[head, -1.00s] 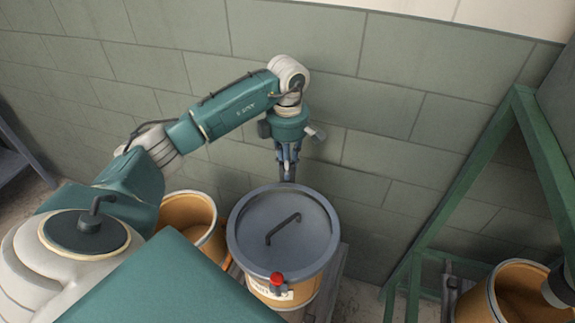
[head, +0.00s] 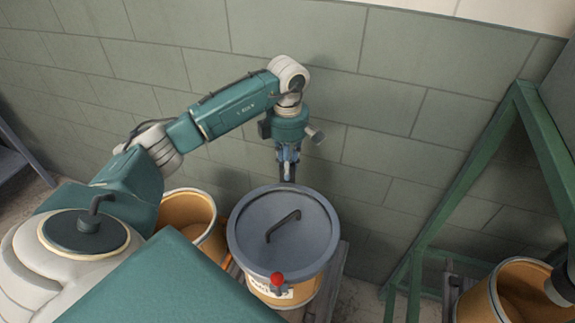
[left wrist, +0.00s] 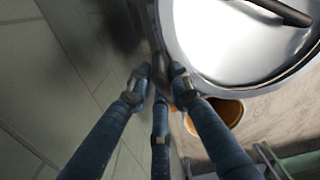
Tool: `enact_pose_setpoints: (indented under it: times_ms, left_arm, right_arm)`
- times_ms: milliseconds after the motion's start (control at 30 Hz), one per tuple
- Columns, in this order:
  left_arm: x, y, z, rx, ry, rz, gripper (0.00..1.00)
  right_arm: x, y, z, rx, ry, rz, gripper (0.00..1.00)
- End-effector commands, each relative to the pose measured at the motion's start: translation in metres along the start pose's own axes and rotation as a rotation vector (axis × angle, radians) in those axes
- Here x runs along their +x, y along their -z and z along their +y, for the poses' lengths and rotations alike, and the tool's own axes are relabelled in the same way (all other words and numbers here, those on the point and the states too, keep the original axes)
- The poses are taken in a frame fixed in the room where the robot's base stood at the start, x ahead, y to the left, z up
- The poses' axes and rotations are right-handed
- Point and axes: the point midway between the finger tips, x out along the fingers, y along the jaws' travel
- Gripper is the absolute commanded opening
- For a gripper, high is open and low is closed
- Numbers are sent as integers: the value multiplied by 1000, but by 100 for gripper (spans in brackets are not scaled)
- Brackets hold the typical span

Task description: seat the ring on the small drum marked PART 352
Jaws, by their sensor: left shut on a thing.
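The small drum (head: 268,290) stands in the middle of the head view, with a pale, partly hidden label on its front. A grey lid (head: 310,215) with a dark bar handle covers it. The grey ring (head: 236,258) runs around the lid's edge, with a red knob (head: 277,278) at the front. My left gripper (head: 287,178) points down at the drum's back edge, by the wall. In the left wrist view its fingers (left wrist: 155,78) come together on a dark part beside the rim. I cannot tell whether the ring sits fully down all round.
An open orange drum (head: 190,212) stands to the left, close behind my arm. Another open drum (head: 500,295) is at the lower right, by a green frame (head: 425,240). The block wall (head: 400,110) is close behind the left gripper. A slatted base (head: 332,280) lies under the middle drum.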

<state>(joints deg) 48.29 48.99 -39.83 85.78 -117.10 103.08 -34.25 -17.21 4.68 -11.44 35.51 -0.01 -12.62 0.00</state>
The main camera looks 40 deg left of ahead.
Motion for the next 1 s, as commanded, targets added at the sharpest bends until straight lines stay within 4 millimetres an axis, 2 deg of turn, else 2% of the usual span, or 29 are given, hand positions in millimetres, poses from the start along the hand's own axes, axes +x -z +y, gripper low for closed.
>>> enact_pose_setpoints:
  times_ms: [1000]
  left_arm:
    - [8,0,0,0,0,-1,0]
  right_arm:
    - [8,0,-3,1,3,1,58]
